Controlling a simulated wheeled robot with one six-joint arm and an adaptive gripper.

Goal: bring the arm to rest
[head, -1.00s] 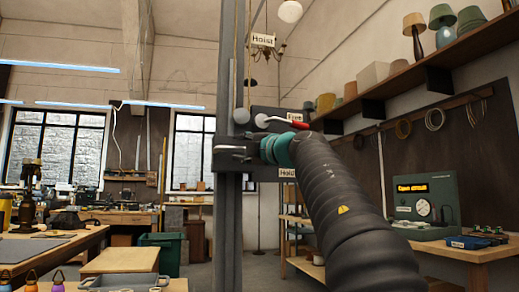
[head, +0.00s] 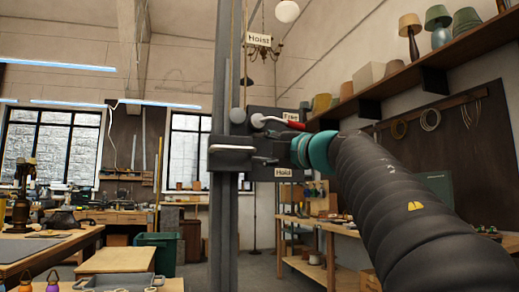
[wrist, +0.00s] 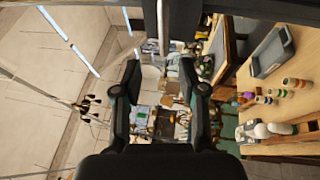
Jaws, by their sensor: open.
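My gripper is open and empty in the wrist view (wrist: 160,78), with its two dark fingers apart and clear space between their tips. In the head view my dark ribbed arm reaches in from the lower right to a teal band at the wrist. The wrist end overlaps the hoist post's plate (head: 262,140) in the picture; I cannot tell whether it touches. The plate carries a lever with a red handle (head: 293,125), lying near the "Free" label. A "Hold" label (head: 283,172) sits below it.
The tall grey hoist post (head: 225,90) stands in front of me. A chandelier (head: 262,48) hangs behind. A lamp shelf (head: 440,62) runs along the right wall. Workbenches stand at left and right. A grey tray (wrist: 272,52) and small coloured bottles show in the wrist view.

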